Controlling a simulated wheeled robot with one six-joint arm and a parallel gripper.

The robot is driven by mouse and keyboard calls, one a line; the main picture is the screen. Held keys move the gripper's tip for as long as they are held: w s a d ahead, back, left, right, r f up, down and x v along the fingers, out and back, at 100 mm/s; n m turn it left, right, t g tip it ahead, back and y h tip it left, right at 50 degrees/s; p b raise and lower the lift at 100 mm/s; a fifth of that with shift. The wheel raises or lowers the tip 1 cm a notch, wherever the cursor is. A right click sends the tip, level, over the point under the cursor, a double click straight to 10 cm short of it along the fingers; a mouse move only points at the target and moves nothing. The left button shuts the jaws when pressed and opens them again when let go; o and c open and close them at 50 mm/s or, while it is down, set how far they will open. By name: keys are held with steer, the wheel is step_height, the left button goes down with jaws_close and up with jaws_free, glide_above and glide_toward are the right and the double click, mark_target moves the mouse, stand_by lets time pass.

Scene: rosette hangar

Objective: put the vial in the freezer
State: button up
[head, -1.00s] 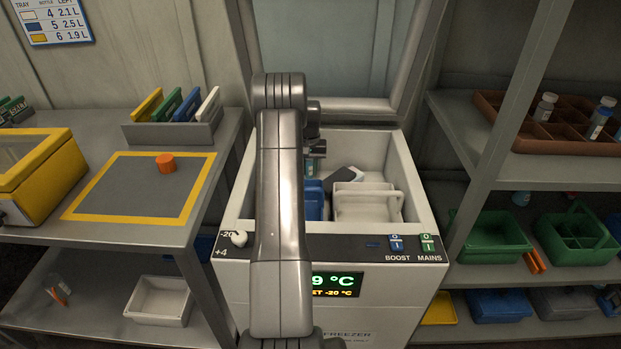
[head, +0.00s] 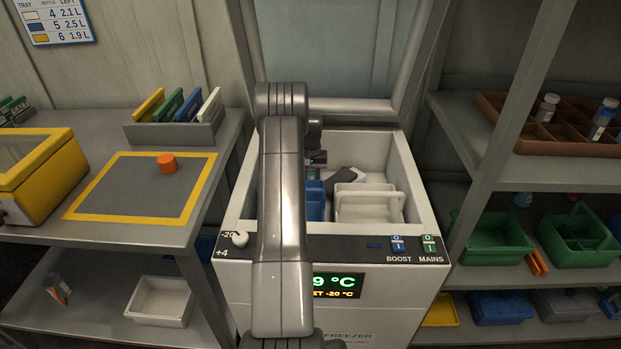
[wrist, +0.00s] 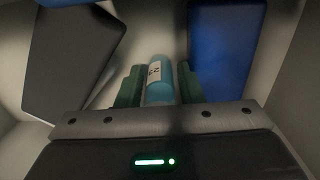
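The vial (wrist: 158,88), with a teal body and a white label, is between the two green fingers of my gripper (wrist: 161,84) in the wrist view. The fingers are against its sides, and it is held inside the freezer. In the head view the freezer (head: 390,295) has its lid (head: 402,106) raised, and my gripper (head: 314,160) reaches down into its left half. My arm hides part of the freezer, and the vial is mostly hidden there. A blue container (head: 315,200) and a white basket (head: 368,204) are inside the freezer.
A dark slab (wrist: 72,55) lies inside the freezer near the gripper. The freezer walls are close around it. A grey table (head: 110,230) with an orange cap (head: 167,162) stands left. A shelf holds a brown tray (head: 560,150) with vials on the right.

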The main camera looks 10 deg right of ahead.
step_height(320, 180, up, 12)
steer(key=shift+r+p, duration=0.1)
steer(key=shift+p, duration=0.2)
steer(key=shift+c, duration=0.2)
stand_by(1.2)
